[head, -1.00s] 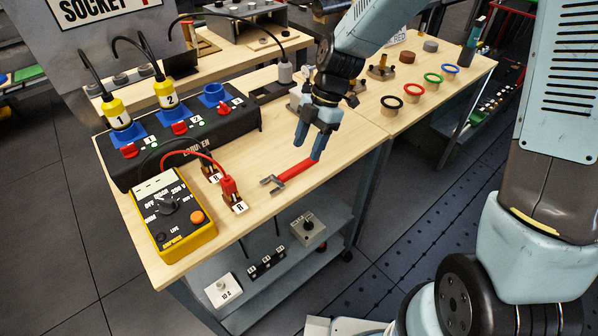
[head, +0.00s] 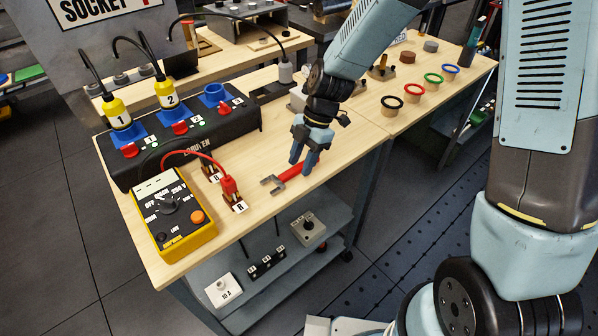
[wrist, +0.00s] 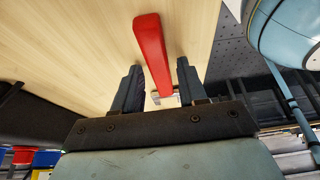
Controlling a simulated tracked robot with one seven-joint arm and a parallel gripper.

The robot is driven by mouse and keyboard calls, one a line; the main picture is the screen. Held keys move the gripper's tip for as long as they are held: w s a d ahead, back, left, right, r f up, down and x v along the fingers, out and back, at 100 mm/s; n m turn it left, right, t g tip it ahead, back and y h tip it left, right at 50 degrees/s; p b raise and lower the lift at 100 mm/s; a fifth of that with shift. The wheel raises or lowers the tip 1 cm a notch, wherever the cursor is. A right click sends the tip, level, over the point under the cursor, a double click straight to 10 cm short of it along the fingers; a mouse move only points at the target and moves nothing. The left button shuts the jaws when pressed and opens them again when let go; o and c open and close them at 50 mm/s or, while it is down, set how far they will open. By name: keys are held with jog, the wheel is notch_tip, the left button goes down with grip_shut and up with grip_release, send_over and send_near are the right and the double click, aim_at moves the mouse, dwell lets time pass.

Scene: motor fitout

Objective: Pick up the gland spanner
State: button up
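The gland spanner has a red handle and a grey hooked head. It lies on the wooden bench near its front edge; in the head view its visible part is the handle (head: 290,173) with the head to the left. My gripper (head: 303,167) points down at the handle's right end. In the wrist view the red handle (wrist: 153,55) runs between the two spread fingers of my gripper (wrist: 160,85), with a gap on both sides.
A yellow meter (head: 172,215) and a red-plug terminal (head: 231,190) stand left of the spanner. A black socket box (head: 185,135) lies behind them. Coloured rings (head: 413,90) on wooden stubs stand at the right. The bench between is mostly clear.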

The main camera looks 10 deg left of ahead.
aim_at(300, 162)
grip_shut()
dwell(0.4)
jog(key=shift+r, duration=0.3)
jog(key=r, duration=0.3)
jog(key=shift+w+a+r, duration=0.3)
jog(key=shift+w+r, duration=0.05)
jog(key=shift+r, duration=0.05)
jog(key=w+a+r, duration=0.8)
jog(key=w+a, duration=0.1)
jog(key=shift+w+r, duration=0.3)
jog(key=shift+w, duration=0.05)
